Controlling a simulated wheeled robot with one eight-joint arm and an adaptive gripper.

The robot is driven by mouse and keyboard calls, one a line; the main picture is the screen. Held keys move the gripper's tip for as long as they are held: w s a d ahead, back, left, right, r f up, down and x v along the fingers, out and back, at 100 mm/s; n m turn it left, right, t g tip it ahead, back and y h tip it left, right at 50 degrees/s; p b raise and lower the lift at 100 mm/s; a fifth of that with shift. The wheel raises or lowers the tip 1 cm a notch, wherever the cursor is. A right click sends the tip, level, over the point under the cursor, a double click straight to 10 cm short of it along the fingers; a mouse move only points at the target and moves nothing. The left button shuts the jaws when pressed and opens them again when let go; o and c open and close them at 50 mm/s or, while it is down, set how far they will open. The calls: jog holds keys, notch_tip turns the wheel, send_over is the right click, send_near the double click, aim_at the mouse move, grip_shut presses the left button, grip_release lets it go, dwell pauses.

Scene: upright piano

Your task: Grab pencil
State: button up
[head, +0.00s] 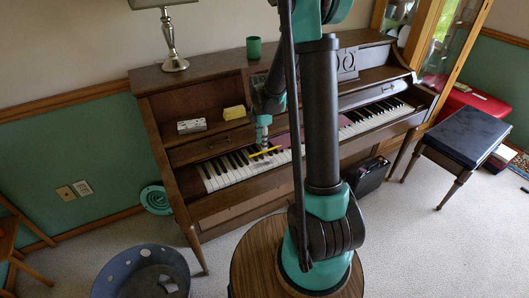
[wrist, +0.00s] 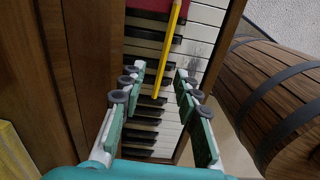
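A yellow pencil (wrist: 171,45) lies across the piano keys (wrist: 200,45), running from the top edge of the wrist view down to between my fingers. It also shows in the head view (head: 265,152) as a thin yellow line on the keys, just below my gripper (head: 263,143). In the wrist view my gripper (wrist: 160,71) is open, with one finger on each side of the pencil's lower part. No contact between fingers and pencil is visible. The exact height of the fingertips above the keys cannot be told.
The upright piano (head: 165,115) carries a yellow block (head: 234,112), a white box (head: 192,126), a green cup (head: 254,47) and a lamp (head: 172,45). A red cloth (wrist: 148,5) lies by the keys. A bench (head: 467,135) stands right, a bin (head: 120,275) front left.

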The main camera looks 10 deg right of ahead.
aim_at(266, 151)
jog(key=shift+s+f, duration=0.15)
jog(key=shift+f, duration=1.55)
jog(key=shift+c, duration=0.5)
grip_shut()
